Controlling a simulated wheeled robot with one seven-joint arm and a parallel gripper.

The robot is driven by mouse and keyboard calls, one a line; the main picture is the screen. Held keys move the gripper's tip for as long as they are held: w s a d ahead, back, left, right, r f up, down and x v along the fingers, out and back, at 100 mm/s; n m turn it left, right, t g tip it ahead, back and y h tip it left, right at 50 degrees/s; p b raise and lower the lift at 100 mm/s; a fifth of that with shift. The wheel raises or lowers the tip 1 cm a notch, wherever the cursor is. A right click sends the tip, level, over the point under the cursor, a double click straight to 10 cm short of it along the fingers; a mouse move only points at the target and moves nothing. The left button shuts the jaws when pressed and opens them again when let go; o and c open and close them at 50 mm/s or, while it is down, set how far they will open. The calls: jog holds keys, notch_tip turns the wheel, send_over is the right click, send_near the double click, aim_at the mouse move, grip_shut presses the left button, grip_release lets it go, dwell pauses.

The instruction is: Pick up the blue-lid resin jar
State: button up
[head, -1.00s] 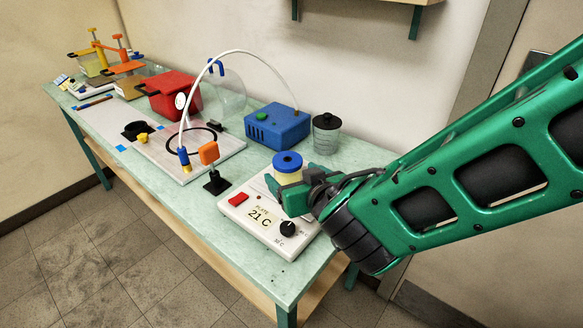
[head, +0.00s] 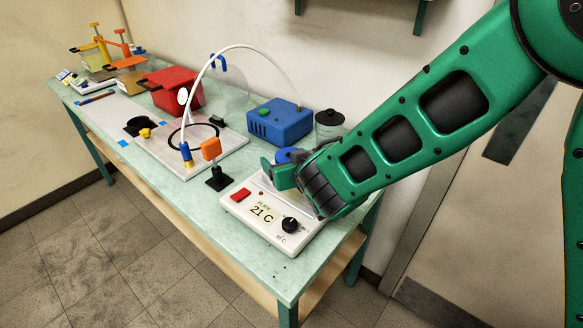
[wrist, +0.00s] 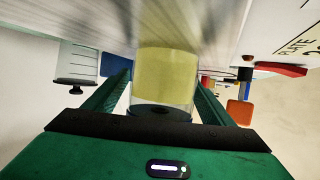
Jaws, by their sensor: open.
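The blue-lid resin jar (head: 287,154) stands on the white hot plate (head: 246,224), mostly hidden behind my gripper in the head view. In the wrist view the jar (wrist: 166,72) is clear with yellow resin, and its blue lid is nearest my palm. My gripper (head: 279,172) is at the jar; in the wrist view its two green fingers (wrist: 162,88) are spread on either side of it. A gap shows beside the jar, so the fingers are open around it, not clamped.
A grey jar with a black lid (head: 329,124) and a blue box (head: 279,123) stand behind the hot plate. An orange clip on a black stand (head: 211,150) is left of it. The bench's front right corner (head: 285,277) is clear.

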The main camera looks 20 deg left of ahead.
jog(key=c, duration=1.4)
jog(key=shift+o, duration=0.2)
jog(key=shift+r, duration=0.1)
